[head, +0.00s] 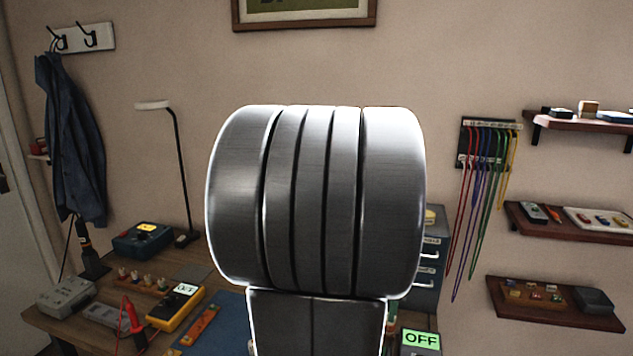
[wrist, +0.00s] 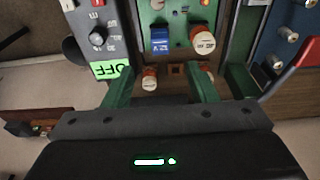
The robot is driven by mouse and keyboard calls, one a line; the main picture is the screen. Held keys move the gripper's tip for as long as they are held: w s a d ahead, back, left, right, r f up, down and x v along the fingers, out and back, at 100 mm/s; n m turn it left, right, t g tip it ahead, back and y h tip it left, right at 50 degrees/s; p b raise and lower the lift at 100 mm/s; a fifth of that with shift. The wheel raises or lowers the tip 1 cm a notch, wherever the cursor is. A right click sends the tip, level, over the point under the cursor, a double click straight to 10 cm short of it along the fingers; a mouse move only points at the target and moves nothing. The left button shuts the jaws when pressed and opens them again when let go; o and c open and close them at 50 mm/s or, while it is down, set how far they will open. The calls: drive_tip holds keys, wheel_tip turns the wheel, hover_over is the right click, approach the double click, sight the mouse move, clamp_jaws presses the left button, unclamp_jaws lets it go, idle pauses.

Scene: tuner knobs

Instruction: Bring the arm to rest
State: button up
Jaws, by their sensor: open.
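My arm's large grey metal joint fills the middle of the head view and hides much of the bench; my gripper is not seen there. In the wrist view my gripper (wrist: 160,76) has its two green fingers apart with clear space between them. A green panel (wrist: 180,8) lies beyond the fingers, with a white-and-orange knob (wrist: 203,40) and a blue part (wrist: 160,39) on it. A smaller orange-and-white knob (wrist: 149,79) shows between the fingers. I cannot tell whether the fingers touch anything.
A yellow meter (head: 175,309), red probe (head: 132,315) and lamp (head: 175,170) are at left. Shelves (head: 570,222) and hanging leads (head: 486,200) are at right.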

drive_tip(key=f, duration=0.4)
drive_tip(key=w+f, duration=0.1)
drive_tip(key=f, duration=0.6)
drive_tip(key=shift+w+d+f+b, duration=0.25)
drive_tip(key=shift+w+f+b, duration=0.05)
drive_tip(key=shift+w+b, duration=0.1)
wheel_tip(320, 180, up, 8)
drive_tip(key=p, duration=0.6)
drive_tip(key=shift+w, duration=0.1)
